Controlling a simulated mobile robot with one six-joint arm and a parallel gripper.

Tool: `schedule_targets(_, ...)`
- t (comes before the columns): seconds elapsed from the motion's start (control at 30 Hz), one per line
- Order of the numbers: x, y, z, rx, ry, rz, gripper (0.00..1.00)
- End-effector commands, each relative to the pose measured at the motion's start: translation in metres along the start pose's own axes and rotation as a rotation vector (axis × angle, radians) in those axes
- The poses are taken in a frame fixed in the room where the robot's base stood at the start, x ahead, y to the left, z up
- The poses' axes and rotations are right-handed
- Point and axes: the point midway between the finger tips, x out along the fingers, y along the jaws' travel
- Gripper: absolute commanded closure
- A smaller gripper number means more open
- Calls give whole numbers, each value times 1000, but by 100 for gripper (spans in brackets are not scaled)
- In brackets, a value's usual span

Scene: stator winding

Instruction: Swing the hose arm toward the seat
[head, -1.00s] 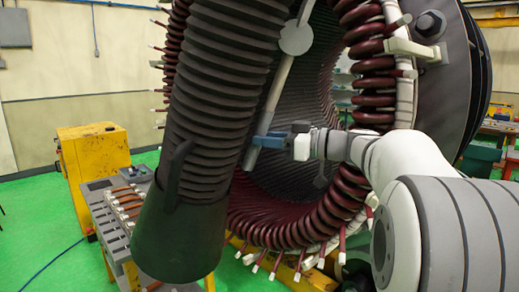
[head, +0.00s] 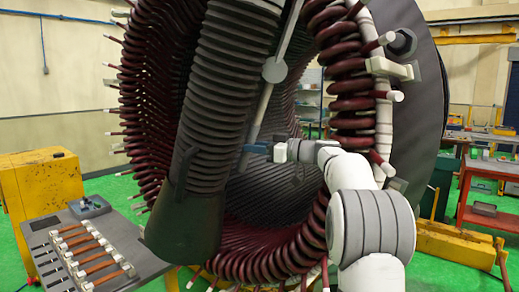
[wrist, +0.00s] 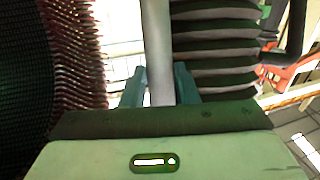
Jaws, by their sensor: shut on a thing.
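The hose arm is a pale grey rod (head: 265,108) with a round disc joint (head: 275,70), slanting in front of the stator's bore. Beside it on the left hangs a thick black corrugated hose (head: 232,85) ending in a dark flared hood (head: 186,228). My gripper (head: 256,149) has its blue fingers shut on the rod, below the disc. In the wrist view the rod (wrist: 158,45) runs upright between the two fingers (wrist: 159,92), with the ribbed hose (wrist: 215,50) close on its right. I cannot make out which part is the seat.
A grey bench with copper bars (head: 90,250) stands at the lower left by a yellow cabinet (head: 40,190). A red cart (head: 485,215) is at the right.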

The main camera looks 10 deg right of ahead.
Motion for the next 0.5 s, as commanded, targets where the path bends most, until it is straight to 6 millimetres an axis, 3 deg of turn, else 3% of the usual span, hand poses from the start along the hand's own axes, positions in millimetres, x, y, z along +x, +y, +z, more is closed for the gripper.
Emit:
schedule_targets(0.43,-4,10,1,-3,-2,13,100)
schedule_targets(0.47,-5,11,1,-3,-2,15,71)
schedule_targets(0.5,-6,11,2,-3,-2,16,67)
